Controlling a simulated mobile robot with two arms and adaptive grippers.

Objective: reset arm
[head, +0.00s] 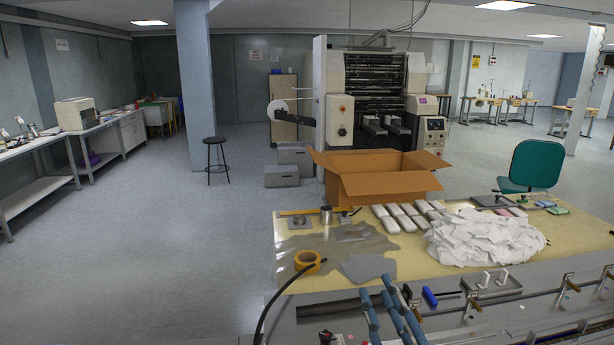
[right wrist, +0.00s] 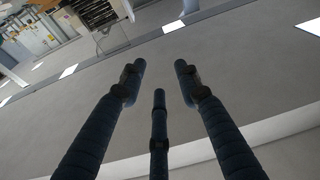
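My right gripper (head: 378,292) shows at the bottom of the head view, its blue-grey fingers pointing up in front of the table's near edge. In the right wrist view the same gripper (right wrist: 160,76) has three fingers spread apart with nothing between them. That view looks past the fingers at the ceiling and its lights, with the room upside down or tilted at the upper left. My left gripper is in neither view.
A worktable (head: 440,262) holds an open cardboard box (head: 378,186), a heap of white sheets (head: 485,238), several wrapped packs (head: 385,218) and an orange tape roll (head: 307,262). A grey machine frame (head: 470,322) runs along the near edge. Open floor (head: 150,260) lies to the left.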

